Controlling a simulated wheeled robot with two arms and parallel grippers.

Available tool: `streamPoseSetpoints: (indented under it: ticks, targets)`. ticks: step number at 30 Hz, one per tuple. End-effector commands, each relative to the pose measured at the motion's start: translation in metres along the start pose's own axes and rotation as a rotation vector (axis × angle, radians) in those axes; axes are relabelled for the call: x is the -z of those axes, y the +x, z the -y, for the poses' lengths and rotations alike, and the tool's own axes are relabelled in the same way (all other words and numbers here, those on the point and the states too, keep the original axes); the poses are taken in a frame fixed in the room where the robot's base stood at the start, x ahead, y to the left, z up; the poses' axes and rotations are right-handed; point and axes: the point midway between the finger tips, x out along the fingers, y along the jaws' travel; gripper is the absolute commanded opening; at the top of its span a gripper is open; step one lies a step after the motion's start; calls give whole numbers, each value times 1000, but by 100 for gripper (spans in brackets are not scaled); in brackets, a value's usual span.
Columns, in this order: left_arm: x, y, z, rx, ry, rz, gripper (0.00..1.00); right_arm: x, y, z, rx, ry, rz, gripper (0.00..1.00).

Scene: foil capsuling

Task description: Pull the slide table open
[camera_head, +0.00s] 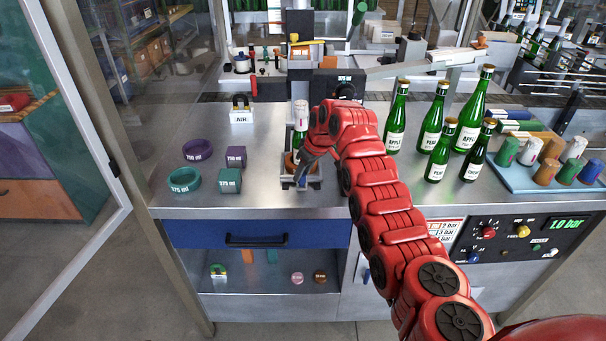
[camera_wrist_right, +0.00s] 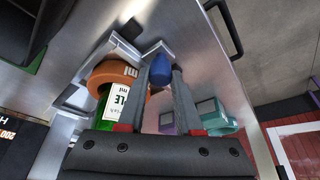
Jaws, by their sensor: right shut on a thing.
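The slide table is a small metal carriage (camera_head: 315,184) on the steel bench, below the capsuling machine. A green bottle with a white label (camera_head: 300,118) stands upright on it, in an orange holder (camera_wrist_right: 112,72). The bottle also shows in the right wrist view (camera_wrist_right: 122,100), beside my fingers. My right gripper (camera_head: 301,172) reaches down at the front of the carriage. In the right wrist view its fingers (camera_wrist_right: 167,72) are shut on a blue knob (camera_wrist_right: 161,68). My own arm hides part of the carriage. My left gripper is not in view.
Purple and teal rings (camera_head: 184,181) and blocks (camera_head: 229,181) lie to the left, near a padlock-shaped AIR tag (camera_head: 241,112). Several green bottles (camera_head: 396,120) and a tray of capsules (camera_head: 520,180) stand to the right. A blue drawer (camera_head: 200,234) is below the bench front.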

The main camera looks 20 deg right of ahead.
Motion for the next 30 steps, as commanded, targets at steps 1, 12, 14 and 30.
streamPoseSetpoints:
  ticks: [1, 12, 14, 30]
  targets:
    - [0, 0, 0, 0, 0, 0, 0, 1, -1, 0, -1, 0, -3, 0]
    - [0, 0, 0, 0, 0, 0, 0, 1, -1, 0, -2, 0, -4, 46]
    - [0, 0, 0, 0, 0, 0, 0, 1, -1, 0, -2, 0, -4, 57]
    - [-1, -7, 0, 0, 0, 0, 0, 0, -15, -1, -1, 1, -4, 64]
